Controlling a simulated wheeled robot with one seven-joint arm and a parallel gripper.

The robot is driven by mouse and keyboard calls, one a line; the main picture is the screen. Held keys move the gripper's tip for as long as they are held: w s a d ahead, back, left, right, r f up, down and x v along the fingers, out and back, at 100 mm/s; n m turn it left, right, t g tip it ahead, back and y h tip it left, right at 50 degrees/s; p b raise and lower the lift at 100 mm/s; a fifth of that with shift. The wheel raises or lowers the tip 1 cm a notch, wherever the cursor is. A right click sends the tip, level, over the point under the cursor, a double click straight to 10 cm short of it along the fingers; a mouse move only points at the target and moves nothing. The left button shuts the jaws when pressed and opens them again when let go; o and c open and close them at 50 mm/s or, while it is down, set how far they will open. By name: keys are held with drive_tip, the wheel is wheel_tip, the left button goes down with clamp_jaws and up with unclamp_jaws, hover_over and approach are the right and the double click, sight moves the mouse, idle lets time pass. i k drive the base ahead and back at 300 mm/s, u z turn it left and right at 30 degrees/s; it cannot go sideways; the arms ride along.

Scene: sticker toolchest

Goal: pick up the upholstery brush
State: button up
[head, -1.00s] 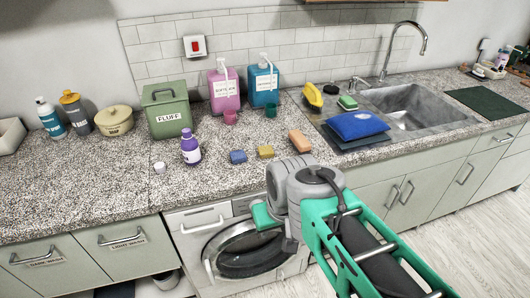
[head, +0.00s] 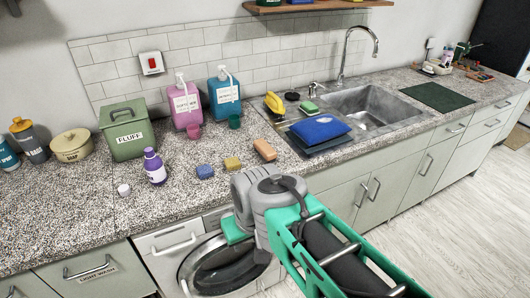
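A yellow brush-like item (head: 273,103) with a dark underside lies on the counter left of the sink; it looks like a brush, but I cannot tell for sure that it is the upholstery brush. My green and grey arm reaches in from the lower right, in front of the washing machine.
A blue pad (head: 319,128), a green sponge (head: 308,107) and a round black item (head: 291,96) are near the yellow item. Three sponges, including an orange one (head: 264,150), lie near the front edge. Purple (head: 154,166), pink (head: 186,104) and blue (head: 224,97) bottles stand left. The sink (head: 375,107) is right.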

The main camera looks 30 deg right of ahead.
sight(263, 147)
drive_tip(key=z, duration=0.1)
drive_tip(key=k, duration=0.5)
drive_tip(key=u, duration=0.85)
drive_tip(key=i, duration=1.25)
drive_tip(key=z, duration=0.8)
